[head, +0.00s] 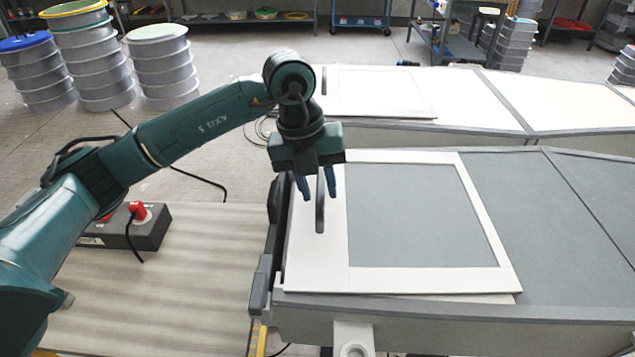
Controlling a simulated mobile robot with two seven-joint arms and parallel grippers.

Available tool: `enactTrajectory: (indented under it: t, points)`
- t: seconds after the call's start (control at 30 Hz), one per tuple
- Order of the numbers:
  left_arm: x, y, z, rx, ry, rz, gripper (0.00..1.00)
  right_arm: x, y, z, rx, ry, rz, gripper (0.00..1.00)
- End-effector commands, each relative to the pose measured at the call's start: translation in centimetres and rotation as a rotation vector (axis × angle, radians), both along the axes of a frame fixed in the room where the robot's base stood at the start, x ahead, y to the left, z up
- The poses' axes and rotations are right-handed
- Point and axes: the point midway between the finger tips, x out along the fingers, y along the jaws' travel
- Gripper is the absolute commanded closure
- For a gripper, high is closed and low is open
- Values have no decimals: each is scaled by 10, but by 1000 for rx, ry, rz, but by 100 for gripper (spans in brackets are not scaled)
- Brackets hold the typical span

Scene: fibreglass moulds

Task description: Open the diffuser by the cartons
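A flat panel with a white frame (400,275) and a grey middle lies on the near long grey mould. It lies flat, and I cannot tell whether it is the diffuser. A dark upright bar handle (320,215) stands on its left white strip. My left gripper (317,190) is above this strip with its two blue fingers apart, one on each side of the handle in the picture. I cannot tell whether they touch it. A second pale panel (385,92) with a dark handle lies on the far mould. I can make out no cartons. My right gripper is out of view.
A dark box with red plugs (140,213) and a cable sits on the striped surface at left. Stacks of round grey containers (163,70) stand at back left. Shelves and a blue cart (362,15) stand at the back. The grey mould top right of the panel is clear.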

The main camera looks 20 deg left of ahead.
Motion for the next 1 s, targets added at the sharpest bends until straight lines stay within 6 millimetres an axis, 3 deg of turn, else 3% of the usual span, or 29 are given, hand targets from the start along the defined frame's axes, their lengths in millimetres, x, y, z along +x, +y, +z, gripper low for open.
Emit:
enactTrajectory:
  t: [0.37, 0.8, 1.0]
  points:
    - [0, 0, 1, 0, 0, 0, 100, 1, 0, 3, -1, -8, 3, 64]
    - [1, 0, 1, 0, 0, 0, 100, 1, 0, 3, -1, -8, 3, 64]
    - [10, -4, 1, -2, -1, 0, 100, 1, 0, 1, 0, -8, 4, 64]
